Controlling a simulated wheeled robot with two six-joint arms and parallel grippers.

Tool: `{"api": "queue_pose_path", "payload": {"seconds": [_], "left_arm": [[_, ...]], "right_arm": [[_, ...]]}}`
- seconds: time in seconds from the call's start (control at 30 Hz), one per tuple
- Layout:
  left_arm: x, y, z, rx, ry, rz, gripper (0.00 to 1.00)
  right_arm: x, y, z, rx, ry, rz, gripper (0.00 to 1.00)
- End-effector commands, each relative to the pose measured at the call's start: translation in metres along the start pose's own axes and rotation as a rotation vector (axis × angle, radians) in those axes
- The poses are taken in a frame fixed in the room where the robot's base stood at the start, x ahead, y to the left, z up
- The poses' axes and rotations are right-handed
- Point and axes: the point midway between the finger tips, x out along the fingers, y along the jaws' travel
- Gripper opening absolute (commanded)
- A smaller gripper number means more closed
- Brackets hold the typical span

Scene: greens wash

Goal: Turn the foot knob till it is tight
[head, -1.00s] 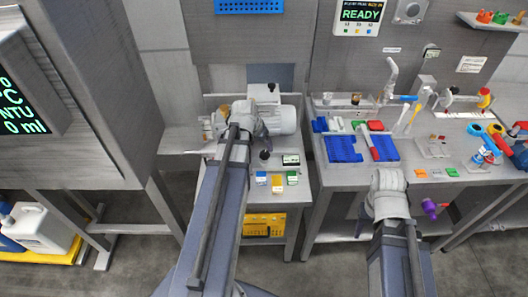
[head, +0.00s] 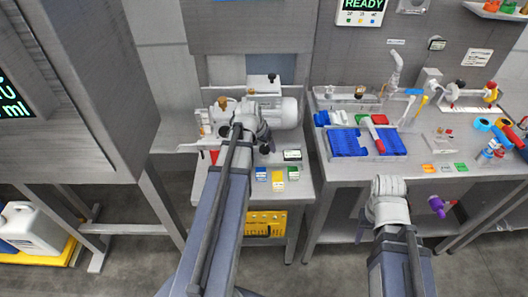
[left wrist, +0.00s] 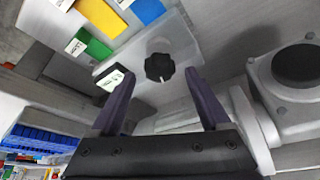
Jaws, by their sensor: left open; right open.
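The foot knob is black and lobed with a white mark; in the left wrist view the knob (left wrist: 159,67) sits on a pale plate (left wrist: 182,42). My left gripper (left wrist: 160,74) is open, with one dark finger on each side of the knob. The fingertips look close to it; I cannot tell whether they touch. In the head view the knob (head: 265,149) shows just right of my left wrist, at the front of the pump unit (head: 285,112). My right gripper (head: 362,228) is mostly hidden by its own wrist, low in front of the right bench.
Blue, yellow and green labelled blocks (head: 278,179) lie in front of the knob. A small black-and-white display (head: 292,155) stands right of it. The right bench holds blue trays (head: 343,142) and tools. Open floor lies in front of the benches.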

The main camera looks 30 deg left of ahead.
Motion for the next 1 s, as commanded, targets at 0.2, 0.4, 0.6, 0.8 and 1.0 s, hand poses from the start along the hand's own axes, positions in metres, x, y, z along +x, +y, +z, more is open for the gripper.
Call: {"api": "queue_pose_path", "payload": {"seconds": [0.2,0.4,0.6,0.8,1.0], "left_arm": [[0.0128,0.0001,-0.0001,0.000,0.000,0.000,0.80],[0.0116,0.0002,-0.0003,0.000,0.000,0.000,0.80],[0.0116,0.0002,-0.0001,0.000,0.000,0.000,0.57],[0.0116,0.0001,-0.0001,0.000,0.000,0.000,0.35],[0.0117,0.0001,-0.0001,0.000,0.000,0.000,0.12]], "right_arm": [[0.0117,-0.0011,-0.0007,0.000,0.000,0.000,0.50],[0.0106,-0.0010,-0.0006,0.000,0.000,0.000,0.50],[0.0106,-0.0010,-0.0006,0.000,0.000,0.000,0.50],[0.0107,-0.0010,-0.0006,0.000,0.000,0.000,0.50],[0.0107,-0.0010,-0.0006,0.000,0.000,0.000,0.50]]}}
